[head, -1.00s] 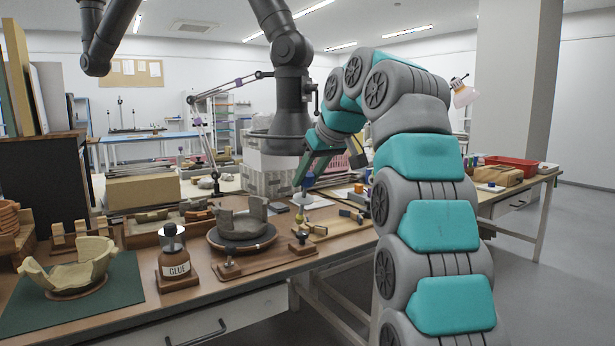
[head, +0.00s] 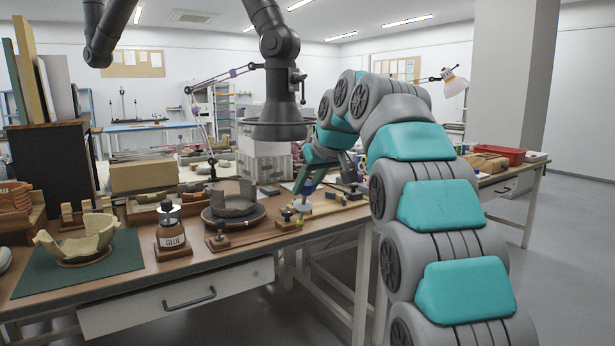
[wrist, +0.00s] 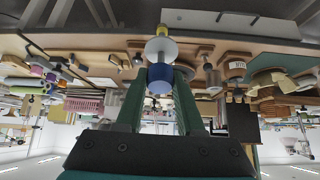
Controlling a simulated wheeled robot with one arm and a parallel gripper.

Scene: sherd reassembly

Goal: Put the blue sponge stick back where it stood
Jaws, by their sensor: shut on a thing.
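My gripper (head: 306,188) is shut on the blue sponge stick, just above the front right part of the workbench. In the head view the stick (head: 302,206) hangs below the fingers, with a blue part on top, a pale disc under it and a yellow part lowest. In the wrist view, which is upside down, the stick's blue part (wrist: 160,78) is between the green fingertips, and its white disc and yellow end point away from my gripper. I cannot tell whether its lower end touches anything.
A round turntable (head: 212,221) with a grey vessel (head: 233,200) stands left of the stick. A glue bottle (head: 171,237) and a green mat (head: 120,275) with a cream broken bowl (head: 85,243) are farther left. A dark lamp-like head (head: 277,130) hangs above the bench.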

